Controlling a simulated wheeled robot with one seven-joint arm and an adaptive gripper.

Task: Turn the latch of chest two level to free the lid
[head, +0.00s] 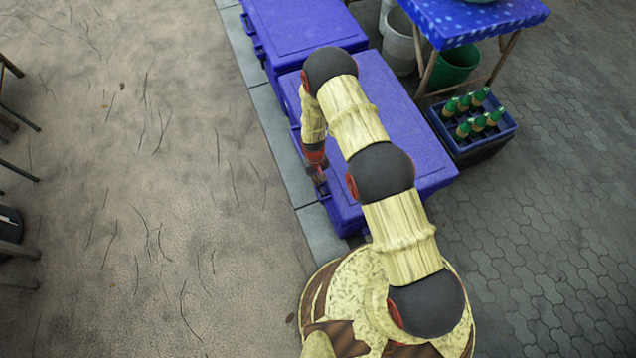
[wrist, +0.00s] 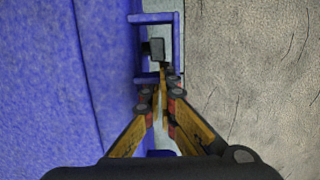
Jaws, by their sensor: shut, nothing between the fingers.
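A blue chest (head: 415,130) lies under my arm in the head view, its lid down. Its side fills the left of the wrist view (wrist: 50,90). A blue bracket (wrist: 132,50) stands out from that side, with a small dark grey block (wrist: 154,48) inside it that looks like the latch; its exact angle is hard to tell. My gripper (wrist: 163,88) is shut and empty, its fingertips just below the block in the picture. Whether they touch it I cannot tell. In the head view my gripper (head: 320,181) is at the chest's left side, and the latch is hidden.
A second blue chest (head: 300,25) stands beyond the first; I see no numbers on either. A crate of green bottles (head: 474,145), a blue table (head: 480,22) and buckets (head: 400,48) stand to the right. The ground on the left is mostly clear.

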